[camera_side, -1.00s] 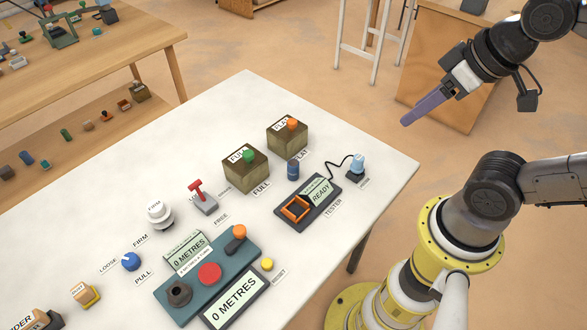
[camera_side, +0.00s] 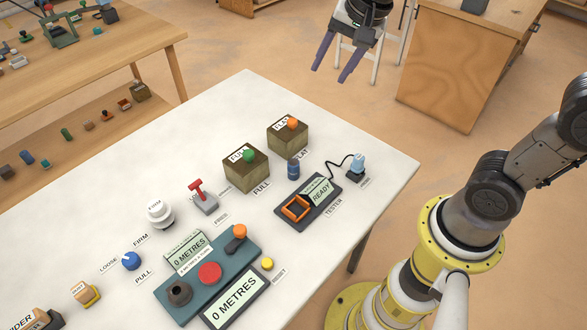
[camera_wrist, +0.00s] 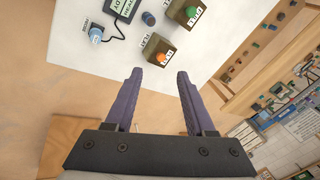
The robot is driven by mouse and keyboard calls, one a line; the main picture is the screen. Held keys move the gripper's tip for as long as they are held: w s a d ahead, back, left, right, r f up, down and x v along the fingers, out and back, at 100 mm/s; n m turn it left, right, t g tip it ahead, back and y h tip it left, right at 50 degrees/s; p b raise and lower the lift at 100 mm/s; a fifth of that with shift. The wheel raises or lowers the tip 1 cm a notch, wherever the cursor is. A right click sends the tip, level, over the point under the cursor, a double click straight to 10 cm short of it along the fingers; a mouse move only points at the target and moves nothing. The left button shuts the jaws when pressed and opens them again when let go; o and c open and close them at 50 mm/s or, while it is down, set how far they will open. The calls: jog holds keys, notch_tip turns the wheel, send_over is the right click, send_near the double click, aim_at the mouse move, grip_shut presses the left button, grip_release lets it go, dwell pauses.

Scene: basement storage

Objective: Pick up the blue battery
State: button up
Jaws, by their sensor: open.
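The blue battery (camera_side: 293,169) stands upright on the white table, between the tester and the two brown boxes. In the wrist view the battery (camera_wrist: 149,18) shows near the top edge, beyond my fingertips. My gripper (camera_side: 331,76) is open and empty, with two purple fingers. It hangs in the air past the table's far edge, well apart from the battery. In the wrist view its fingers (camera_wrist: 158,73) point toward the table.
The tester (camera_side: 283,212) with an orange frame lies just in front of the battery. Brown boxes marked FULL (camera_side: 245,173) and FLAT (camera_side: 287,141) with knobs stand behind it. A blue plug (camera_side: 357,165) with a black cable is to the right. A red lever (camera_side: 202,196) stands left.

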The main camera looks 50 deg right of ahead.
jog(key=w+a+f+m+g, duration=0.1)
jog(key=w+f+m, duration=0.1)
jog(key=w+f, duration=0.4)
jog(key=g, duration=0.2)
send_over(294, 162)
notch_tip(294, 162, down, 7)
jog(key=shift+g, duration=0.7)
notch_tip(294, 162, down, 13)
jog(key=shift+w+a+f, duration=0.1)
jog(key=shift+a, duration=0.05)
jog(key=shift+f, duration=3.15)
grip_shut()
